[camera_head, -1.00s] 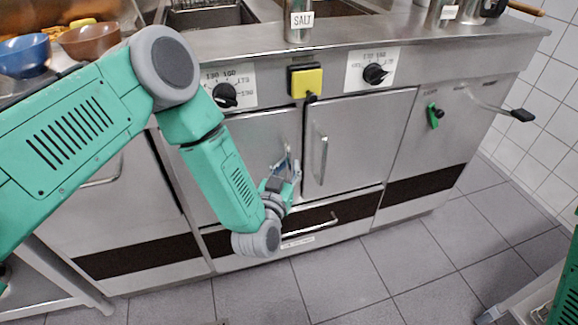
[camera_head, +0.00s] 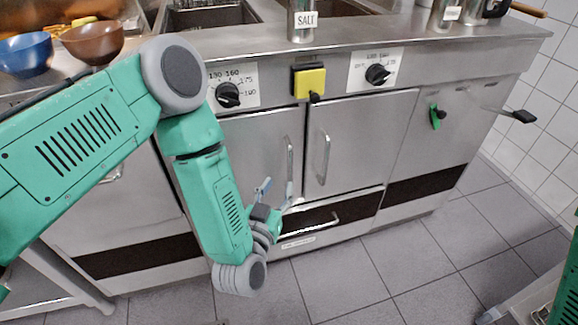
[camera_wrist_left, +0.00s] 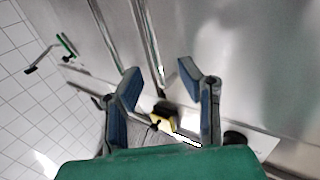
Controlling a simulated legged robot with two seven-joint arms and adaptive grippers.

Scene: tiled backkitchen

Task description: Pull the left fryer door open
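The left fryer door (camera_head: 258,140) is a steel panel that looks shut, flush with the front. Its upright bar handle (camera_head: 289,158) is near its right edge. My left gripper (camera_head: 277,189) is open and empty, in front of the door's lower right part, by the handle's lower end. In the left wrist view my left gripper (camera_wrist_left: 158,80) has its two blue-padded fingers spread, with the handle (camera_wrist_left: 146,45) seen beyond and between them. I cannot tell whether a finger touches it. My right gripper is not in view.
The right fryer door (camera_head: 352,140) is shut, with its own handle (camera_head: 323,158). Below is a drawer with a bar handle (camera_head: 312,227). A yellow switch (camera_head: 309,82) and black knobs line the panel above. A lever (camera_head: 512,115) sticks out at right. The floor in front is clear.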

